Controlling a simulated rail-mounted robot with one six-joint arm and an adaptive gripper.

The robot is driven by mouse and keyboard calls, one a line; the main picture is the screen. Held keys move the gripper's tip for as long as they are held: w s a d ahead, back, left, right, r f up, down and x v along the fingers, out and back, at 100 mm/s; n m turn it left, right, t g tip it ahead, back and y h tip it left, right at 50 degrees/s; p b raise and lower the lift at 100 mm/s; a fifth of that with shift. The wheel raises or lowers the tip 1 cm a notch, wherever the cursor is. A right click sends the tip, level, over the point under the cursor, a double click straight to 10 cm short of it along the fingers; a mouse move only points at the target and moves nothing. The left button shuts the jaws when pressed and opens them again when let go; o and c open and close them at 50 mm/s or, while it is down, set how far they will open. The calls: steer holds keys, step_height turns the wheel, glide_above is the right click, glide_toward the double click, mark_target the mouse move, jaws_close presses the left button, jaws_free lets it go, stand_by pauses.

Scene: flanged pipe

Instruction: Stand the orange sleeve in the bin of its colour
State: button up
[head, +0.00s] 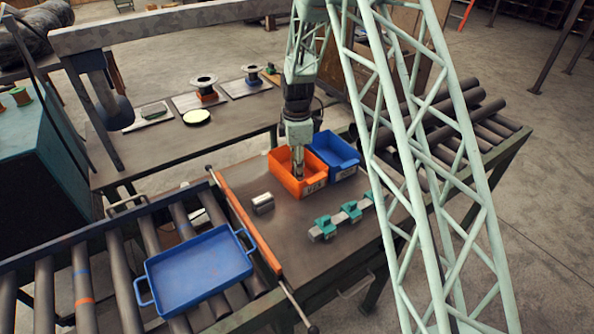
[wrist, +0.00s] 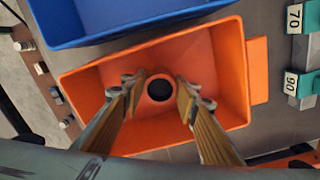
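The orange bin (head: 284,181) stands on the table, and in the wrist view it (wrist: 88,88) fills the middle. My gripper (head: 298,175) points straight down into it. In the wrist view the orange sleeve (wrist: 160,74) is seen end-on as a ring around a dark hole, upright inside the bin. My gripper (wrist: 158,84) has one finger on each side of the sleeve. The fingers look spread, with a small gap to the sleeve on each side. The sleeve's lower end is hidden, and in the head view the bin wall and fingers hide the sleeve.
A blue bin (head: 336,152) stands right beside the orange one. A metal cylinder (head: 263,203) and a rail with teal clamps (head: 340,219) are on the table in front. A blue tray (head: 200,272) sits on the roller conveyor. An orange bar (head: 246,220) edges the table.

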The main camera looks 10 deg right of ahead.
steer(key=o, duration=0.3)
steer(key=shift+r, duration=0.15)
step_height(320, 180, up, 12)
stand_by(0.9)
stand_by(0.8)
